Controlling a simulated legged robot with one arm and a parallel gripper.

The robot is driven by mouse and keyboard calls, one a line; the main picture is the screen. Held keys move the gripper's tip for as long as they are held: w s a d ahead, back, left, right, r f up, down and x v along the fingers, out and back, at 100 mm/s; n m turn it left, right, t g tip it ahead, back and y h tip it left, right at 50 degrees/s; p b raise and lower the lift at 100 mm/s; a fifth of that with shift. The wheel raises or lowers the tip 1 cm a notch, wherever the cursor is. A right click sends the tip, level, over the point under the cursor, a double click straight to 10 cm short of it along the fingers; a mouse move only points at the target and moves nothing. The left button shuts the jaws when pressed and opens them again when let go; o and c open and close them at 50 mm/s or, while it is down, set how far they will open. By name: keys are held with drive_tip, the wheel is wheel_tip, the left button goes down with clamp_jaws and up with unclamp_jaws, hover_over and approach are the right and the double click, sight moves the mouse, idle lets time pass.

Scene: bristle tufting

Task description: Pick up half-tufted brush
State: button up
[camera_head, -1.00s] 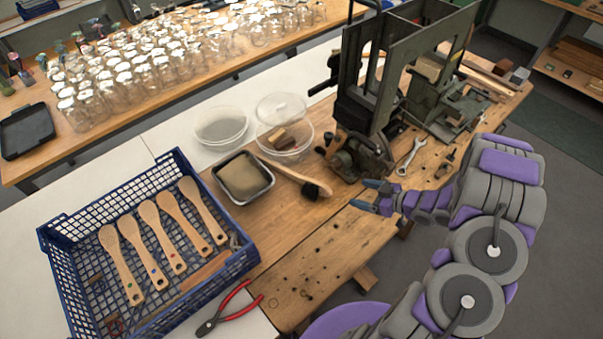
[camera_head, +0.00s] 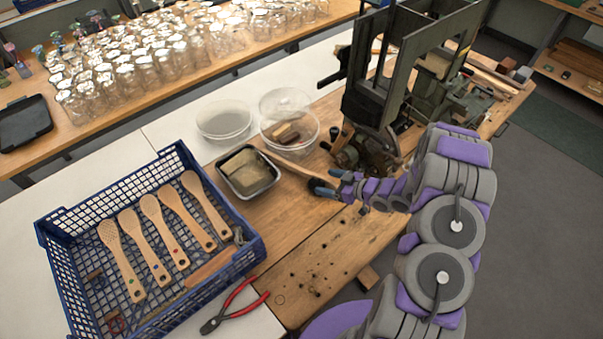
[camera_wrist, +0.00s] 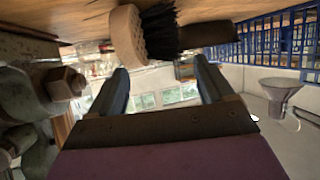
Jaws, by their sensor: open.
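The half-tufted brush lies on the wooden bench; its pale wooden handle (camera_head: 288,164) shows in the head view, and its head is hidden behind my gripper (camera_head: 318,187). In the wrist view, where the bench is at the top, the brush's rounded wooden end (camera_wrist: 127,36) and black bristles (camera_wrist: 160,30) show just beyond the fingertips. My gripper (camera_wrist: 161,72) is open, with nothing between its two fingers. The brush appears apart from both fingers, though the exact distance is hard to tell.
A dark metal tufting machine (camera_head: 372,95) stands close behind my gripper. A black-rimmed tray (camera_head: 249,172) and clear tubs (camera_head: 289,123) are near the handle.

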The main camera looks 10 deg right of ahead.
sight(318, 179)
drive_tip(key=shift+w+a+f, duration=0.2)
drive_tip(key=shift+w+a, duration=0.05)
drive_tip(key=shift+a, duration=0.4)
drive_tip(key=shift+w+a+f+b, duration=0.15)
drive_tip(key=shift+w+f+b, duration=0.65)
drive_tip(key=shift+w, duration=0.35)
drive_tip(key=shift+w+a+f, duration=0.1)
drive_tip(key=shift+w+a, duration=0.05)
drive_tip(key=shift+a, duration=0.95)
drive_tip(key=shift+c, duration=1.4)
drive_tip(key=shift+d, duration=0.55)
drive_tip(key=shift+c, duration=1.4)
drive_tip(key=shift+d, duration=0.25)
drive_tip(key=c, duration=0.3)
drive_tip(key=shift+a, duration=0.4)
drive_tip(key=shift+c, duration=1.1)
drive_tip(key=shift+a, duration=0.25)
